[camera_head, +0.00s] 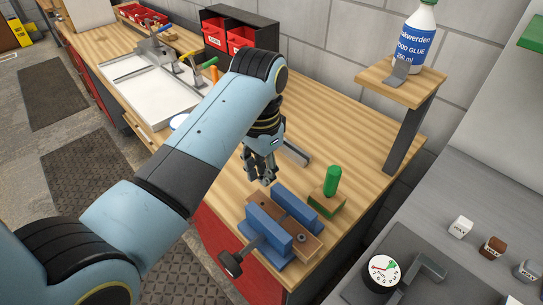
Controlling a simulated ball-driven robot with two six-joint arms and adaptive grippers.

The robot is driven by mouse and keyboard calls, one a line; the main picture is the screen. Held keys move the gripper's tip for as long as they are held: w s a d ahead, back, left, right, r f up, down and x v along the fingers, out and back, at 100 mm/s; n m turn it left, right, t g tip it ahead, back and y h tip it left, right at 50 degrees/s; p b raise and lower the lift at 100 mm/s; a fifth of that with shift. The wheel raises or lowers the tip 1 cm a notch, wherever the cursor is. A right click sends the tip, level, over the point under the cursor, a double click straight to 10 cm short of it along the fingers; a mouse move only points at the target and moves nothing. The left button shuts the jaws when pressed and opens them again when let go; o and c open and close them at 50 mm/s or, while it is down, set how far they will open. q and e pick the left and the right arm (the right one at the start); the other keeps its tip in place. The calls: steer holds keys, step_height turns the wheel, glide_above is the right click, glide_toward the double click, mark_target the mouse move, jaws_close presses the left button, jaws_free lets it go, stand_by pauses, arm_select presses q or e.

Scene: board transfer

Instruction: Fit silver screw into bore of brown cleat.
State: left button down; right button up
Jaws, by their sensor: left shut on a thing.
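My left gripper (267,179) points down over the workbench, just behind the blue vise (262,222). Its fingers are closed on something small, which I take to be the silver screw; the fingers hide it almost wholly. A brown piece with a small dark hole, which I take to be the brown cleat (305,244), lies at the vise, between and beside its blue jaws. The gripper is apart from it, behind and to the left. My right gripper is not in view.
A grey bar (295,152) lies behind the gripper. A raised shelf (398,82) holds a glue bottle (414,38). A dial gauge (382,272) sits on the grey surface at front right.

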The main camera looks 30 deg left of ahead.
mark_target(261, 179)
arm_select(q)
steer(key=shift+s+r, duration=0.1)
steer(key=shift+s, duration=0.2)
steer(key=shift+w+f, duration=0.1)
steer(key=shift+f, duration=0.1)
steer(key=shift+w+f, duration=0.1)
steer(key=shift+f, duration=0.25)
step_height(261, 179, down, 3)
steer(key=shift+r+b, duration=0.2)
steer(key=shift+b, duration=0.6)
steer(key=shift+f, duration=0.35)
steer(key=shift+f+b, duration=0.35)
steer(key=shift+f, duration=0.35)
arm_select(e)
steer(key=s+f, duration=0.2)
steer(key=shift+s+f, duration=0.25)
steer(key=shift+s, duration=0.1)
